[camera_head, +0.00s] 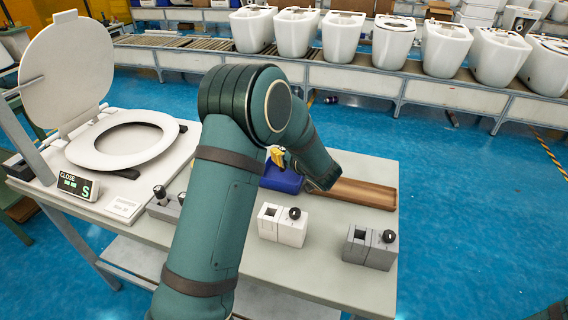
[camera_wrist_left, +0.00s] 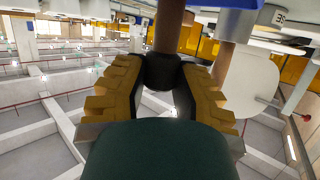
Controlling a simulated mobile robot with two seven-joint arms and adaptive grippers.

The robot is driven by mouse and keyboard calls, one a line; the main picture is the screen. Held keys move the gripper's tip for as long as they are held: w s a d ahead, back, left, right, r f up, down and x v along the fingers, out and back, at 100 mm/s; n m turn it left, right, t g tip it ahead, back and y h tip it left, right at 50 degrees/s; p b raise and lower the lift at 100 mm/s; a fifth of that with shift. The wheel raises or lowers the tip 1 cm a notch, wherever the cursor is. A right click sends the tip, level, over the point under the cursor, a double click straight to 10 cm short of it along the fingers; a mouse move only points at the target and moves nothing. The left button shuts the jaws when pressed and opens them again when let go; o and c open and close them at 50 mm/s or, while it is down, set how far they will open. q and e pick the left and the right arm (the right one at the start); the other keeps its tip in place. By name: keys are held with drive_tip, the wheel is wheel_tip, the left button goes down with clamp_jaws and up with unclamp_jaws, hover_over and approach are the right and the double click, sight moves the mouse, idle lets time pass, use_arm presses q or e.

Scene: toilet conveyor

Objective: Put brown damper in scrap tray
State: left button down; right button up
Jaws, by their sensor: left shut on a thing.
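My left gripper (camera_wrist_left: 160,78) is shut on the brown damper (camera_wrist_left: 168,30) in the left wrist view. Its yellow fingers lie on either side of the damper's black part. In the head view only a yellow bit of this gripper (camera_head: 277,156) shows behind my teal arm, by the blue tray (camera_head: 282,178); the damper is hidden there. A brown tray (camera_head: 360,193) lies to the right of the blue one on the table. I cannot tell from labels which is the scrap tray. My right gripper is not in view.
A white toilet seat (camera_head: 92,158) with raised lid (camera_head: 64,68) stands at the table's left. A white block (camera_head: 283,226) and a grey block (camera_head: 362,250), each with a black knob, sit near the front. Toilet bowls line a conveyor behind (camera_head: 392,42).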

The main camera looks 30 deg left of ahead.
sight(284, 171)
use_arm(q)
wheel_tip(284, 171, down, 4)
drive_tip(key=shift+r+b, duration=0.2)
drive_tip(key=shift+b, duration=0.25)
drive_tip(key=shift+r, duration=0.1)
drive_tip(key=c, duration=0.8)
unclamp_jaws()
drive_tip(key=shift+c, duration=0.2)
drive_tip(key=p+v, duration=0.2)
drive_tip(key=v, duration=1)
